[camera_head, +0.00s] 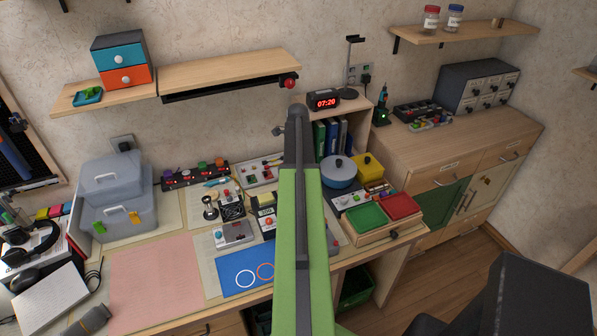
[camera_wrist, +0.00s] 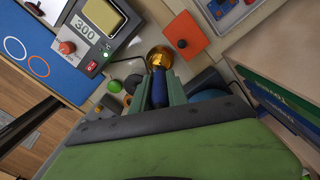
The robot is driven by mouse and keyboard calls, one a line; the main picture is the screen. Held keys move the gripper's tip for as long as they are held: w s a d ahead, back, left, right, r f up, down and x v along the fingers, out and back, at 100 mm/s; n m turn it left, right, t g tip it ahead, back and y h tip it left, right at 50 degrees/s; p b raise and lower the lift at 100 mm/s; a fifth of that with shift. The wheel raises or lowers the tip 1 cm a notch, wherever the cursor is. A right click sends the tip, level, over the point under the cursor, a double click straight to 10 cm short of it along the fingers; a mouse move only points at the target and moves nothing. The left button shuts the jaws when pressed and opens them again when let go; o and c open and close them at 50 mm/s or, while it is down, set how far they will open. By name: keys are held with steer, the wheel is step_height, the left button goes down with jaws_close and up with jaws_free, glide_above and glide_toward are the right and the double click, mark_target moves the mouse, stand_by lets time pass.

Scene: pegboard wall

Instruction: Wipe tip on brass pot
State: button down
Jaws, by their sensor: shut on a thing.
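In the wrist view my gripper (camera_wrist: 161,92) is shut on a tool with a dark blue handle (camera_wrist: 159,88), apparently the soldering iron. The handle points away from the camera toward a round, shiny gold-coloured thing, apparently the brass pot (camera_wrist: 160,57). The tip is not clearly visible. The handle's far end overlaps the pot in the picture, and I cannot tell whether they touch. In the head view my own arm hides the gripper, the tool and the pot.
A blue mat with rings (camera_head: 246,270) lies nearer the front. Folders (camera_head: 331,138) and a blue round pot (camera_head: 340,172) stand to the right.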

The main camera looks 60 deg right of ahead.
steer(key=shift+f+b, duration=0.45)
stand_by(1.5)
steer(key=shift+r, duration=0.15)
step_height(320, 180, up, 5)
steer(key=p, duration=0.5)
